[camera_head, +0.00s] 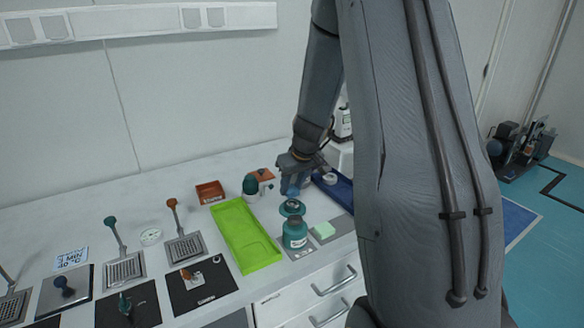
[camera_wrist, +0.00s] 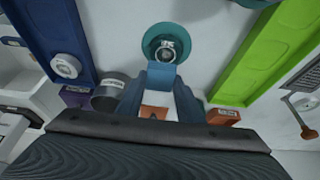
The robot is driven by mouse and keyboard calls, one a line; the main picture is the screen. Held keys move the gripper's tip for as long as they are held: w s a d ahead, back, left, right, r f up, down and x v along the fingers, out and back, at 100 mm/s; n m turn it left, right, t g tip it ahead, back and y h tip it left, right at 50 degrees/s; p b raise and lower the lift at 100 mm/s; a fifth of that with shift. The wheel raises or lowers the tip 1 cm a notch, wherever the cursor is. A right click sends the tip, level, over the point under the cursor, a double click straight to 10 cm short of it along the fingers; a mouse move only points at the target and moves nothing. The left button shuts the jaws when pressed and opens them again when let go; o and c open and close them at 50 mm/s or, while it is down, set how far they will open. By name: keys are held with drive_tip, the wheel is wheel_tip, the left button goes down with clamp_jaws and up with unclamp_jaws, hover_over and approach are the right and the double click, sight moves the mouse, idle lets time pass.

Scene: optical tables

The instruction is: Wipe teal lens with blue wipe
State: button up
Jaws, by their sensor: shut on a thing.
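The teal lens (camera_head: 292,208) is a round teal disc on the bench, behind a teal bottle in the head view. In the wrist view the lens (camera_wrist: 151,40) is a teal ring with a grey centre, just past the fingertips. My gripper (camera_head: 294,186) is shut on the blue wipe (camera_head: 294,192), a small blue piece. The wipe (camera_wrist: 162,74) sits between the fingers in the wrist view, at the lens's near edge. I cannot tell whether it touches the lens.
The teal bottle (camera_head: 295,236) stands close in front of the lens. A green tray (camera_head: 245,233) lies left and a dark blue tray (camera_head: 336,192) lies right. A dark grey cylinder (camera_wrist: 108,98) is beside one finger.

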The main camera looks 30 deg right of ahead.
sight(292, 190)
drive_tip(key=shift+r+p, duration=1.9)
drive_tip(key=shift+r, duration=0.75)
drive_tip(key=shift+f, duration=0.1)
